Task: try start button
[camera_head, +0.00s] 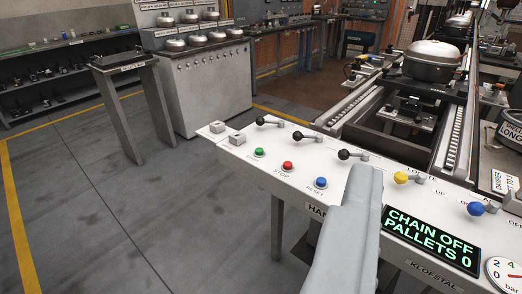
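A green button (259,152) sits at the left of the white control panel (240,170), its label too small to read. To its right are a red button (288,165) labelled STOP and a blue button (321,182) labelled RESET. My gripper (364,178) shows as a pale grey shape rising from the bottom edge, over the panel's front part. Its tip is right of the blue button and apart from the green one in the picture. The fingers cannot be told apart. A display (430,240) reads CHAIN OFF, PALLETS 0.
Black-knobbed levers (262,121) stand behind the buttons, with a yellow-knobbed lever (401,177) and a blue-knobbed lever (476,208) further right. Open grey floor (130,200) is at left.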

